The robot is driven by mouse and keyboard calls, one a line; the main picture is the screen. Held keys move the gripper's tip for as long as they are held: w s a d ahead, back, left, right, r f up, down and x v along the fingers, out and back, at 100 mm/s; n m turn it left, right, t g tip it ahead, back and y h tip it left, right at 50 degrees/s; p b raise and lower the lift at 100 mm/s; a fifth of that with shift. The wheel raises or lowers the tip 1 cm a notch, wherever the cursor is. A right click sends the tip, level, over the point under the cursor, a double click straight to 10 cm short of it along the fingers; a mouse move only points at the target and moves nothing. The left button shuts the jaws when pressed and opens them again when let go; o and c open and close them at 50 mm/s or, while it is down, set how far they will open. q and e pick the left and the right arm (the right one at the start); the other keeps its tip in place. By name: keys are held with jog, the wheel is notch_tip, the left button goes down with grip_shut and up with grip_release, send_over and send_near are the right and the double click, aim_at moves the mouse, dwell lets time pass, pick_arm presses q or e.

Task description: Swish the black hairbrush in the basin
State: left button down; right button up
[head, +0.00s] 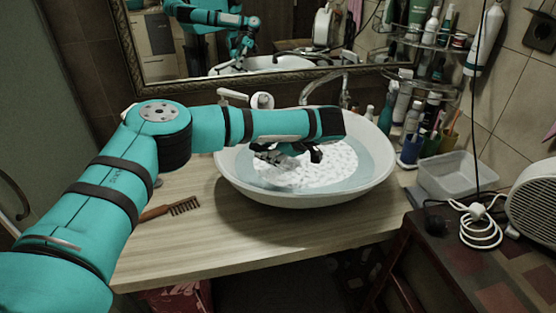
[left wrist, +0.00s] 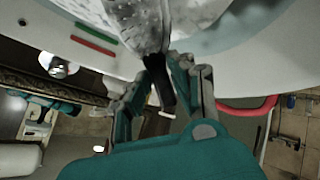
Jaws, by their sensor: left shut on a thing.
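The white basin (head: 300,201) stands on the wooden counter and holds pale water with white foam (head: 335,170). My left gripper (head: 285,152) reaches over the basin from the left. In the left wrist view my left gripper (left wrist: 166,78) is shut on the dark handle of the black hairbrush (left wrist: 160,68). The brush's speckled head (left wrist: 138,22) points away from the fingers, over the foamy water. In the head view the brush is mostly hidden by my gripper, and I cannot tell how deep its head is. My right gripper is out of view.
A brown comb (head: 172,208) lies on the counter left of the basin. The faucet (head: 325,85) rises behind it. Bottles and cups crowd the back right, with a clear plastic tub (head: 450,178) right of the basin.

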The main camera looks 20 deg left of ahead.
pick_arm(q)
notch_tip(320, 180, up, 12)
jog(key=p, duration=0.6)
jog(key=shift+p, duration=0.4)
jog(key=shift+r, duration=0.1)
dwell(0.9)
notch_tip(320, 180, up, 3)
jog(key=shift+f+p, duration=0.1)
jog(key=shift+p, duration=0.75)
